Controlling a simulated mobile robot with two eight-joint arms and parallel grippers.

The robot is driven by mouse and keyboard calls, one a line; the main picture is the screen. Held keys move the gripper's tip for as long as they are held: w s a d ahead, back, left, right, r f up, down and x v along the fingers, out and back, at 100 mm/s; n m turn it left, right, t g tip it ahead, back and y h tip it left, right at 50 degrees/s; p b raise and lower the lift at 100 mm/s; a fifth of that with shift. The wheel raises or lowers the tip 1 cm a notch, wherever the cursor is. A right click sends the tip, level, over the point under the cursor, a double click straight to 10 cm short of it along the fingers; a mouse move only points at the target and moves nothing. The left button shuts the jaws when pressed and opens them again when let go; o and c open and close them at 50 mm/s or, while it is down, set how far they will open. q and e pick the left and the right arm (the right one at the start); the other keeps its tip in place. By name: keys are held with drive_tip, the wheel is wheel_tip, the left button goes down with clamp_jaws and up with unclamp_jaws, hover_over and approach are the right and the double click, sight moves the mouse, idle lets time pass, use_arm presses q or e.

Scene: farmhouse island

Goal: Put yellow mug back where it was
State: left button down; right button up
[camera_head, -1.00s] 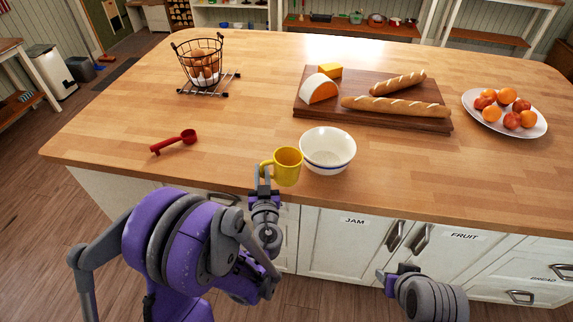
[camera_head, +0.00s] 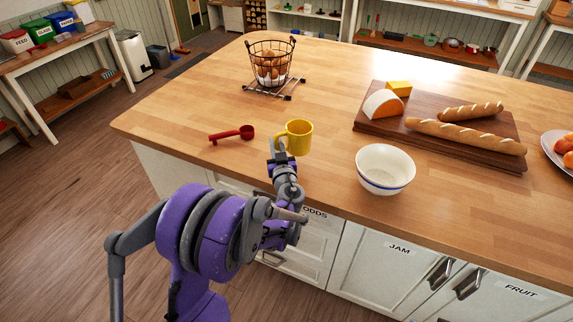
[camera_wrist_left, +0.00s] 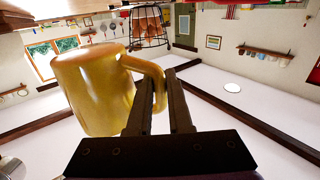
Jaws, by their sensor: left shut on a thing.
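The yellow mug (camera_head: 299,137) is upright at the near part of the island top, between the red scoop and the white bowl. My left gripper (camera_head: 278,149) is shut on its handle, on the mug's left side. In the left wrist view the mug (camera_wrist_left: 92,90) fills the left, and the fingers of my left gripper (camera_wrist_left: 160,100) close around its handle. I cannot tell whether the mug's base touches the wood. My right gripper is not in view.
A white bowl (camera_head: 385,169) stands right of the mug, a red scoop (camera_head: 232,134) left of it. A wire egg basket (camera_head: 270,66) sits on a rack behind. A cutting board (camera_head: 470,147) with bread and cheese lies right. Bare wood surrounds the mug.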

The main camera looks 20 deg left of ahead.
use_arm(q)
drive_tip(key=shift+s+f+b, duration=0.1)
drive_tip(key=shift+f+b, duration=0.35)
drive_tip(key=shift+f, duration=3.1)
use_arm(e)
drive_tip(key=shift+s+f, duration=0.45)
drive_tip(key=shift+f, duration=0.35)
use_arm(q)
drive_tip(key=shift+f, duration=0.2)
drive_tip(key=c, duration=0.8)
unclamp_jaws()
drive_tip(key=shift+c, duration=0.2)
drive_tip(key=shift+r, duration=0.1)
